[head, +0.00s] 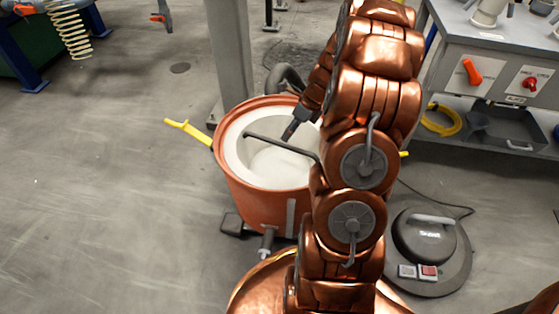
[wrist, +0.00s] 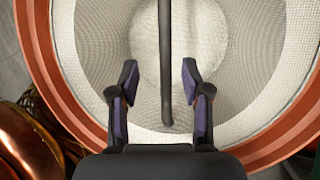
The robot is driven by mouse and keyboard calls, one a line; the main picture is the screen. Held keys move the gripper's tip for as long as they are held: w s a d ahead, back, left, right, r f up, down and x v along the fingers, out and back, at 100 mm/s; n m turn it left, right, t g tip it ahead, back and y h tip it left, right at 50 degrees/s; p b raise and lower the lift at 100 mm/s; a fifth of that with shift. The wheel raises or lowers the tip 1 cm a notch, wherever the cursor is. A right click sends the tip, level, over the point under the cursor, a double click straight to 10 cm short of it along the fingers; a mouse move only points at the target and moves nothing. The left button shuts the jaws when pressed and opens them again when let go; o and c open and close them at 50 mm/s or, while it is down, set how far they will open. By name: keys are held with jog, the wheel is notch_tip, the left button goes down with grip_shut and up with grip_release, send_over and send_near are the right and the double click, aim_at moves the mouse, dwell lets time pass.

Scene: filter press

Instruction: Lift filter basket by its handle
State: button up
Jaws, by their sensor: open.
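The filter basket (head: 236,150) is a pale mesh bowl inside a round orange-brown vessel (head: 262,203). Its mesh fills much of the wrist view (wrist: 98,45). Its handle (head: 268,141) is a thin dark bar across the basket's opening; in the wrist view the handle (wrist: 165,50) runs vertically down the middle. My gripper (head: 288,135) points down over the basket, close to the handle. In the wrist view my gripper (wrist: 160,73) is open, with a finger on each side of the handle and gaps on both sides. The exact height difference is unclear. My arm hides the basket's right side.
Yellow levers stick out from the vessel, one on the left (head: 188,130). A grey post (head: 228,60) stands behind it. A workbench (head: 490,45) is at the right, and a round dark machine (head: 425,240) lies on the floor. The floor at left is clear.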

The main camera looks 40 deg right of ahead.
aim_at(282, 145)
jog(key=x, duration=0.2)
jog(key=shift+f+b, duration=0.3)
jog(key=shift+b, duration=0.05)
jog(key=shift+d+b+x, duration=0.15)
jog(key=shift+b+x, duration=0.6)
jog(key=shift+x, duration=0.55)
jog(key=shift+d+b+x, duration=0.15)
jog(key=shift+b+x, duration=0.6)
jog(key=shift+x, duration=0.55)
jog(key=shift+w, duration=0.15)
grip_shut()
